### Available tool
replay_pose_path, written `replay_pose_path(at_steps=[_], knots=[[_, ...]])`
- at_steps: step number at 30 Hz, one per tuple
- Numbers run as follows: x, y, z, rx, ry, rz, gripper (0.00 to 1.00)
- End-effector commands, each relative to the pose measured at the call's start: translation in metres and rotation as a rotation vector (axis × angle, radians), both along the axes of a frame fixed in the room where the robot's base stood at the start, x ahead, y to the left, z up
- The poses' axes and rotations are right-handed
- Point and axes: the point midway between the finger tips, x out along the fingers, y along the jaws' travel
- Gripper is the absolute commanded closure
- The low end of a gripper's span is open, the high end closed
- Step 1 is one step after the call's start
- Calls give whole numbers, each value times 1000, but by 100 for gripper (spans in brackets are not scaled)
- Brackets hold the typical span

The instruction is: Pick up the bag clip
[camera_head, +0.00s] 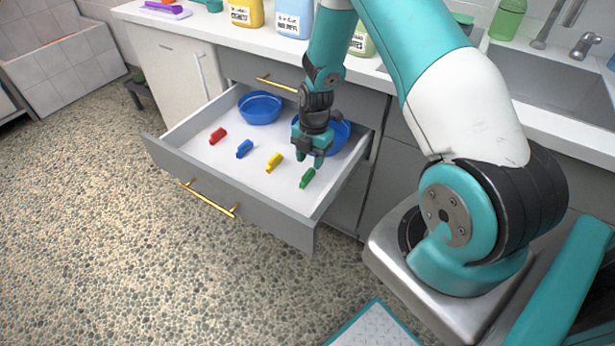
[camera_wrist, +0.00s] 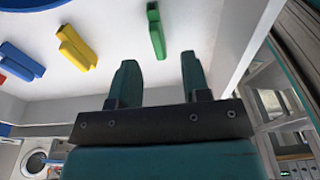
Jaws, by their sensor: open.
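Several bag clips lie in a row in the open drawer (camera_head: 205,158): a red clip (camera_head: 217,135), a blue clip (camera_head: 244,148), a yellow clip (camera_head: 274,162) and a green clip (camera_head: 307,178). My gripper (camera_head: 310,162) is open and empty, above the drawer floor near the green clip. In the wrist view the green clip (camera_wrist: 156,32) lies beyond my fingertips (camera_wrist: 160,68), roughly between their lines and apart from them. The yellow clip (camera_wrist: 75,42) and blue clip (camera_wrist: 14,62) lie to its left there.
Blue bowls stand at the back of the drawer, one at left (camera_head: 260,107) and one behind my gripper (camera_head: 337,133). The drawer's right wall (camera_head: 345,187) is close to the green clip. Bottles (camera_head: 293,18) stand on the counter above, with a sink (camera_head: 556,85) at right.

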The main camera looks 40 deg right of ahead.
Motion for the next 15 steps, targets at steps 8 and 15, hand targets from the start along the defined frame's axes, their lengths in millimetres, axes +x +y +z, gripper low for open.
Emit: replay_pose_path(at_steps=[8, 15], knots=[[-1, 4, -24, 0, 2, 0, 57], [-1, 9, -58, 1, 1, -1, 57]])
